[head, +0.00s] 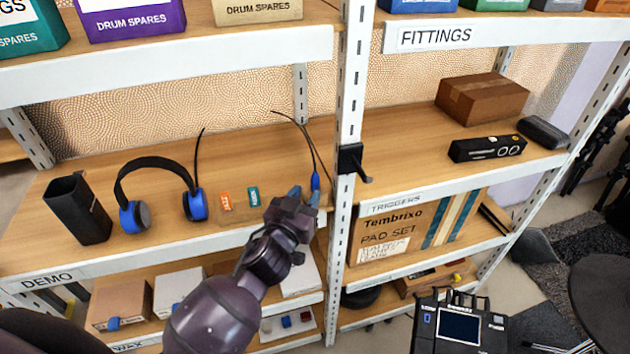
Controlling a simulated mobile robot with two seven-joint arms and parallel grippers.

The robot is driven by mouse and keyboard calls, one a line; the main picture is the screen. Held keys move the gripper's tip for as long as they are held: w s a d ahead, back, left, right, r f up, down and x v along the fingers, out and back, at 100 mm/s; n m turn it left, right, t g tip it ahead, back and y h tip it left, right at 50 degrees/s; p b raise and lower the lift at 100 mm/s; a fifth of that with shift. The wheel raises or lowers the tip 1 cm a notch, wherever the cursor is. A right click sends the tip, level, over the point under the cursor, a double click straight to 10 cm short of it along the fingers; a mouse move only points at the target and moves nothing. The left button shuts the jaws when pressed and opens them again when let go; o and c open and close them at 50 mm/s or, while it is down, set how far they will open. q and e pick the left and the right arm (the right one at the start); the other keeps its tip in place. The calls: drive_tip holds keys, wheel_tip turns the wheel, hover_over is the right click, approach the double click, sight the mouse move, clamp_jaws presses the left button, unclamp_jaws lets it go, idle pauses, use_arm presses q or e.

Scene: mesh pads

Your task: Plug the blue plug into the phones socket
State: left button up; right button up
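The blue plug (316,182) is on the middle shelf, left of the white upright, with a thin black cable rising from its top. My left gripper (304,195) reaches up from below at the shelf's front edge. Its two fingertips stand apart, with the plug close to the right one. It looks open, and I see no grip on the plug. I cannot make out a socket marked phones. A black module (459,326) with a screen and several fittings along its top stands at the bottom right. My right gripper is not in view.
Blue headphones (137,216) and a black bin (78,209) stand left on the same shelf. Small orange (226,201) and teal (254,196) tags are left of my gripper. The white upright (347,130) and its black bracket (353,160) are close on the right.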

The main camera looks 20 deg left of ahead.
sight(313, 182)
use_arm(q)
drive_tip(key=shift+w+d+r+p, duration=0.15)
drive_tip(key=shift+w+p, duration=0.1)
drive_tip(key=shift+w, duration=1.25)
drive_tip(key=shift+w+d+r+p, duration=0.15)
drive_tip(key=shift+w+p, duration=0.1)
drive_tip(key=shift+w, duration=1.2)
drive_tip(key=shift+f, duration=0.1)
clamp_jaws()
